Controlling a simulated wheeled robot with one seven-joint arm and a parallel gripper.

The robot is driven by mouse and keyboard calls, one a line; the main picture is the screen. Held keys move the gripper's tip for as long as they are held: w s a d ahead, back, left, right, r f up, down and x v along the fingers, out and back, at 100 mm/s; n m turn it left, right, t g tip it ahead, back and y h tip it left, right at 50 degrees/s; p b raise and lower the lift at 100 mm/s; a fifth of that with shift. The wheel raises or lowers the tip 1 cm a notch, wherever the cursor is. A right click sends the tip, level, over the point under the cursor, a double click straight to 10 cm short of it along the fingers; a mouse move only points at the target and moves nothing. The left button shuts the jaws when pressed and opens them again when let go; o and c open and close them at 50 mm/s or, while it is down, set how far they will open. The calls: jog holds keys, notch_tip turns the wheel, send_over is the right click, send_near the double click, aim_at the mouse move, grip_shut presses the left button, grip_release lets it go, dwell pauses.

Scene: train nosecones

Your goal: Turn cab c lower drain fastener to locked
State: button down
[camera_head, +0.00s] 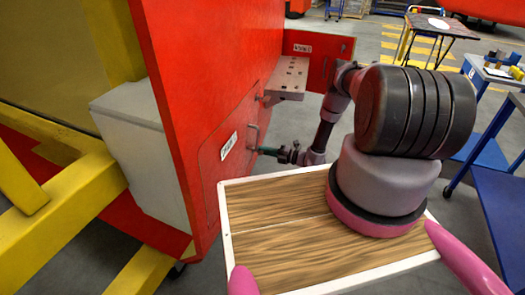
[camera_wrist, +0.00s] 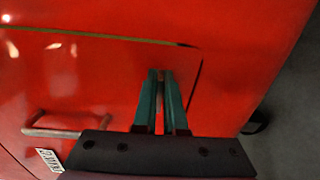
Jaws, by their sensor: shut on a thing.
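The red cab wall (camera_head: 215,60) carries a lower panel with a thin outlined edge; it fills most of the wrist view. The drain fastener (camera_wrist: 160,78) is a small, narrow brownish piece on this panel, just inside its edge. My gripper (camera_head: 258,150) reaches the panel from the right in the head view. In the wrist view its two green fingers (camera_wrist: 161,85) are shut on the fastener, one on each side. The fingers hide most of it, so I cannot tell its turn angle. In the head view the fastener is too small to make out.
A bar handle (camera_wrist: 65,124) sits on the panel beside my gripper, with a white label (camera_wrist: 48,160) near it. A perforated step (camera_head: 287,78) juts from the cab above. A yellow frame (camera_head: 70,195) and grey box (camera_head: 145,150) stand left.

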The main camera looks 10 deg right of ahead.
jog(key=shift+f+m, duration=0.1)
jog(key=shift+m, duration=0.4)
jog(key=c, duration=1)
grip_release()
jog(key=shift+d, duration=0.1)
jog(key=v, duration=1)
jog(key=shift+s+d, duration=0.2)
jog(key=shift+d, duration=0.05)
